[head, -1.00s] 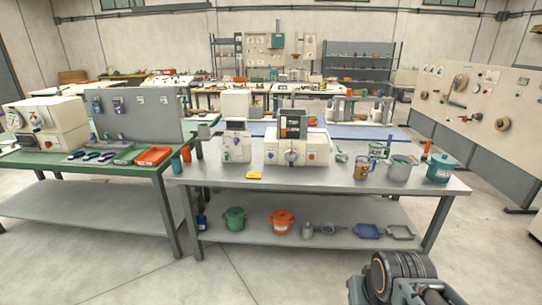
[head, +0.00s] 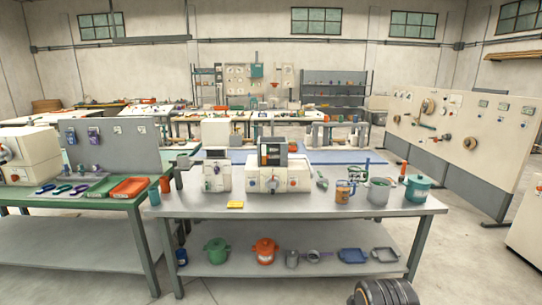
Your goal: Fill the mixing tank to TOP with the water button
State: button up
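I cannot single out the mixing tank or the water button for sure at this distance. On the grey workbench (head: 300,207) stands a white machine (head: 292,184) with a dark panel, a dial and a small red spot on its front. A smaller white unit (head: 217,181) with a knob stands to its left. A grey pot (head: 378,194) with something green in it and a teal lidded pot (head: 417,188) stand at the bench's right end. No fill level can be read. My gripper is out of view; only a dark part of my arm shows at the bottom right.
An orange-banded mug (head: 344,192) and a yellow block (head: 235,204) are on the bench. Pots and trays sit on its lower shelf (head: 220,268). A green bench (head: 80,207) stands at left, a panel wall (head: 455,130) at right. The floor in front is clear.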

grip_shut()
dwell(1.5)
